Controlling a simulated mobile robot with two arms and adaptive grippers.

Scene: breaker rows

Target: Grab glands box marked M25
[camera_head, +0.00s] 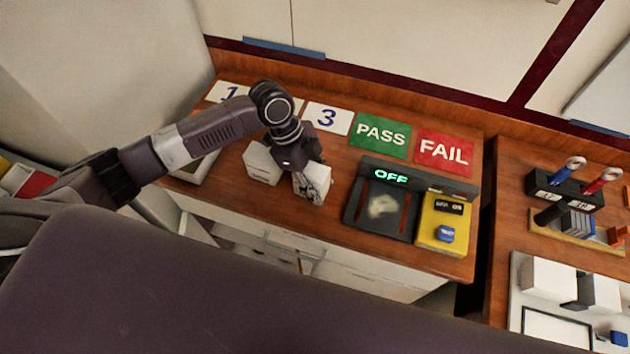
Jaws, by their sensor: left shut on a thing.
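My left gripper (302,172) reaches down over the wooden bench from the left. It is shut on a small white box (315,186) near the bench's front edge. The box is partly hidden by the gripper, and I cannot read its marking. A second white box (262,163) stands just to the left, close to the gripper. It has small print on its front, too small to read, so I cannot tell which box is marked M25. My right gripper is not in view.
Number cards, with a 1 (229,92) and a 3 (328,118) readable, lie along the back, beside green PASS (380,136) and red FAIL (445,152) signs. A dark tester (380,212) showing OFF and a yellow button panel (444,222) stand right. Another bench (505,185) holds tools.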

